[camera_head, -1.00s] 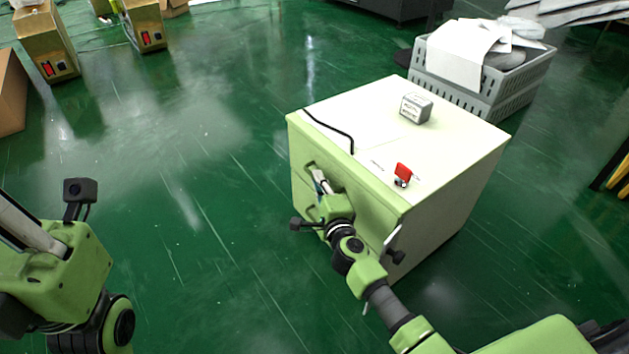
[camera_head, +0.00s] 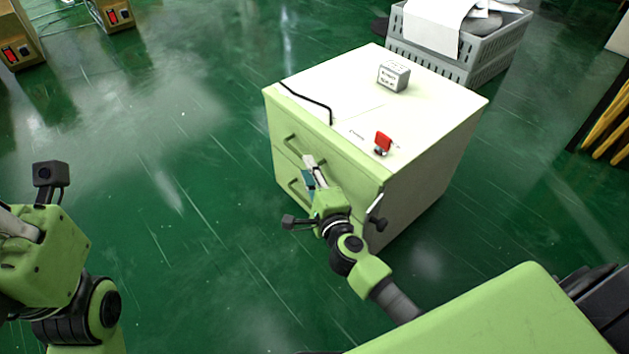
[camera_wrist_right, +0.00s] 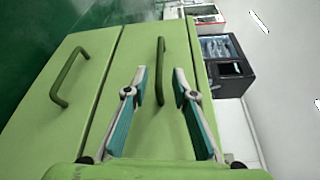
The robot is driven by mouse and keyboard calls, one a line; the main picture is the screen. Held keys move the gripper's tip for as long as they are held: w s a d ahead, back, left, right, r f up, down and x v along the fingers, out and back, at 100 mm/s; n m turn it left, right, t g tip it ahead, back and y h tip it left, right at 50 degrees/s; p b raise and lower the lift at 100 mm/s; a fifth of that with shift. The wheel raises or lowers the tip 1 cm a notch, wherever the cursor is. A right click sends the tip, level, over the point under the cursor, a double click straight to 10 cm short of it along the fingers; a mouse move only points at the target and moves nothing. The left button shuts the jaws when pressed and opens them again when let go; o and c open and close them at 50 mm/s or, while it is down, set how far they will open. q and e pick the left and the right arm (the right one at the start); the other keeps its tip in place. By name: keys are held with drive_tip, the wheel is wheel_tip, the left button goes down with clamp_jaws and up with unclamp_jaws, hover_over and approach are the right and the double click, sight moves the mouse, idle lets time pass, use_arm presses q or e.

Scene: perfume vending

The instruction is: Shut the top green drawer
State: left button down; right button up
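The cabinet (camera_head: 425,165) has a green front. Its top green drawer (camera_head: 340,158) has a handle (camera_head: 290,145), and the lower drawer has another handle (camera_head: 297,190). The top drawer's front looks about flush, with no clear gap under the white top. My right gripper (camera_head: 308,168) is in front of the top drawer, with its handle to the left in the head view. In the right wrist view the gripper (camera_wrist_right: 159,80) is open and empty. The top handle (camera_wrist_right: 160,70) shows between and beyond the fingertips. My left gripper (camera_head: 18,225) is cut off at the left edge.
On the cabinet top are a grey box (camera_head: 394,75), a red item (camera_head: 382,143) and a black cable (camera_head: 306,100). A grey crate (camera_head: 455,65) stands behind. Yellow items (camera_head: 608,122) are at the right edge. The green floor left of the cabinet is clear.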

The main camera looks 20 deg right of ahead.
drive_tip(key=shift+s+a+r, duration=0.15)
drive_tip(key=shift+s, duration=2.15)
